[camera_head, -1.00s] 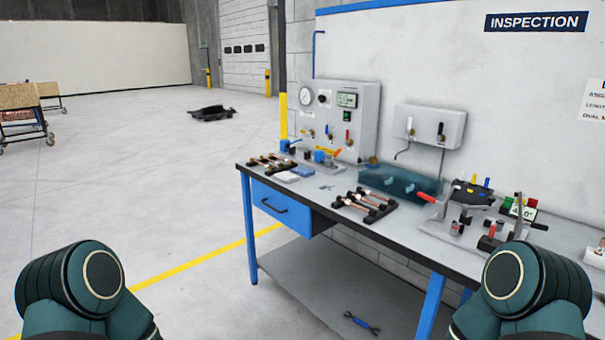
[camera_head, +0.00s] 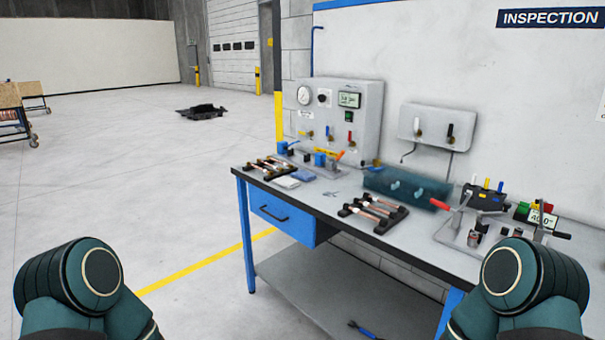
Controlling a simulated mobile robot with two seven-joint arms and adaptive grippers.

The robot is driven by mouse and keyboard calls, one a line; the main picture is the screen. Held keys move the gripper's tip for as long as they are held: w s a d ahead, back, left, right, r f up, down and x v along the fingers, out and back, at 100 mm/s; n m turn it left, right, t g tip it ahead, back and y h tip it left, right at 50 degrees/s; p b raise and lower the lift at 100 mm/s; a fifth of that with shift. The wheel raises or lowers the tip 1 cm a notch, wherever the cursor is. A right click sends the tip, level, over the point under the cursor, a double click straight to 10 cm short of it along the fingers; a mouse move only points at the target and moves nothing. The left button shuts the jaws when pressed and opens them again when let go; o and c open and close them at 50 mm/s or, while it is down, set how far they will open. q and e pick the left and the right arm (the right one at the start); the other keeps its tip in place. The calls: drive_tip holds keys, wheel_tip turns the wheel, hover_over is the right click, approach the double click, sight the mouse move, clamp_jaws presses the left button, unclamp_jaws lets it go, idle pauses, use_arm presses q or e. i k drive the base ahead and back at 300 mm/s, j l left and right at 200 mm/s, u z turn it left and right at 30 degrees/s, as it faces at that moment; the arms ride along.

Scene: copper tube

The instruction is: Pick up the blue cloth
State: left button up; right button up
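A small blue cloth (camera_head: 303,175) lies flat on the workbench (camera_head: 335,207) near its left end. It lies beside a white cloth or pad (camera_head: 287,183) and to the right of a rack of copper tubes (camera_head: 267,165). Only my two dark green arm links show, at the lower left and lower right of the head view, well short of the cloth. Neither gripper is in the picture.
A grey gauge panel (camera_head: 345,115) stands behind the cloth. A second tube rack (camera_head: 372,212), a teal clear tray (camera_head: 405,188) and a bending tool (camera_head: 478,235) stand to the right. The floor left of the bench is open. A wrench (camera_head: 361,329) lies on the lower shelf.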

sight(304, 176)
drive_tip(key=i+j+z, duration=0.1)
drive_tip(key=i+j, duration=0.45)
drive_tip(key=i+j+z, duration=0.1)
drive_tip(key=i+j, duration=0.4)
drive_tip(key=i+j+z, duration=0.1)
drive_tip(key=i+j, duration=0.4)
drive_tip(key=j, duration=0.15)
